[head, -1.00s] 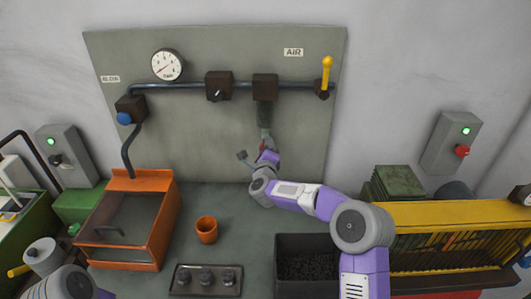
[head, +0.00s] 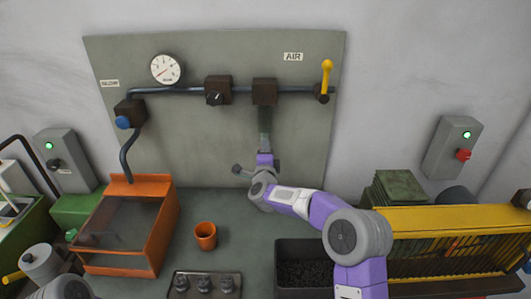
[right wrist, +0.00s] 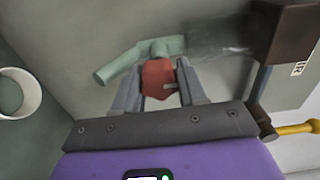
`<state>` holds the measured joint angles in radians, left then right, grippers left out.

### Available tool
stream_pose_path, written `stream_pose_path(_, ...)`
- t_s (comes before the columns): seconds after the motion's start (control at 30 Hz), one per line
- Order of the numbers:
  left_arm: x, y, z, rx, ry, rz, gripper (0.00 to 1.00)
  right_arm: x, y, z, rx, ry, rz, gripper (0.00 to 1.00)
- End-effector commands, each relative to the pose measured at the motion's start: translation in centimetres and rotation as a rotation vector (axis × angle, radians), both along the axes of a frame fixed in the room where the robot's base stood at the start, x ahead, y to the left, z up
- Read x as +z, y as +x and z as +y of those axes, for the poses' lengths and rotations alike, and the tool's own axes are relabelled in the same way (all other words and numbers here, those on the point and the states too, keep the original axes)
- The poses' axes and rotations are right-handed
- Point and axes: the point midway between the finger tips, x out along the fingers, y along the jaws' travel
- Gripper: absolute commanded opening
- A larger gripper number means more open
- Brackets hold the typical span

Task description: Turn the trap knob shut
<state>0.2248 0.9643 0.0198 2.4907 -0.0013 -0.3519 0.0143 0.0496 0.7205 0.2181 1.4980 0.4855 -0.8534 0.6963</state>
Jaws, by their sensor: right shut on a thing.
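The trap is a grey-green translucent bowl (head: 265,122) hanging under a dark block on the pipe. In the right wrist view its body (right wrist: 205,44) runs to a pale green elbow outlet (right wrist: 122,64). The red trap knob (right wrist: 158,76) sits between the two fingers of my right gripper (right wrist: 160,85), which is shut on it. In the head view my right gripper (head: 265,153) is at the bowl's lower end and hides the knob; the outlet (head: 240,170) sticks out to the left. My left gripper is out of view.
A pressure gauge (head: 167,69), a black-knobbed valve (head: 216,91) and a yellow lever (head: 326,75) are on the pipe. An orange cup (head: 206,236) stands on the bench beside a dark bin (head: 283,250). An orange-framed box (head: 125,225) is at left.

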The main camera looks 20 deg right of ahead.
Motion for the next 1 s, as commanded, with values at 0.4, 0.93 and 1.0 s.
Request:
stream_pose_path(0.4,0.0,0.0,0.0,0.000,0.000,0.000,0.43,0.1,0.0,-0.1,-0.001,-0.003,-0.001,0.55)
stream_pose_path(0.93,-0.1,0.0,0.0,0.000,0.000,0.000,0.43,0.1,-1.0,0.3,0.001,-0.002,0.000,0.66)
stream_pose_path(1.0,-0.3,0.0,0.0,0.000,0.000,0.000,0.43,0.1,-1.9,0.5,0.001,-0.003,-0.001,0.66)
